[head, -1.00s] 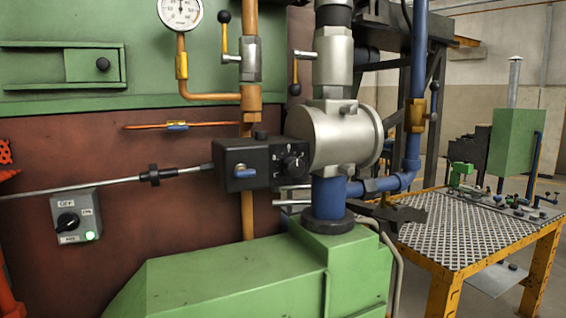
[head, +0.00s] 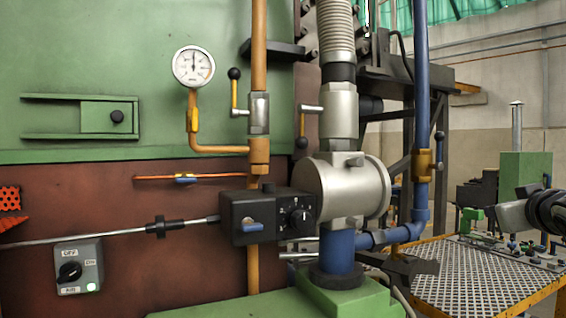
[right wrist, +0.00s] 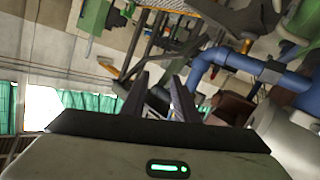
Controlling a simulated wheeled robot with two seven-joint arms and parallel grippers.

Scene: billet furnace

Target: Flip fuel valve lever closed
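A yellow lever with a black ball knob (head: 234,90) stands upright beside the metal valve body (head: 259,113) on the orange vertical pipe. A second lever (head: 302,126), with its black knob hanging down, is on the silver valve (head: 339,110) of the thicker pipe. The frames do not label which one is the fuel valve. Part of my right arm shows at the right edge of the head view, well away from both levers. In the right wrist view my right gripper (right wrist: 160,85) has its two dark fingers apart with nothing held between them. My left gripper is not in view.
A pressure gauge (head: 194,66) is left of the orange pipe. A black control box (head: 265,215) and a round silver housing (head: 345,187) stand below the valves. A blue pipe (head: 420,110) rises at right. A perforated-top table (head: 470,275) is at lower right.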

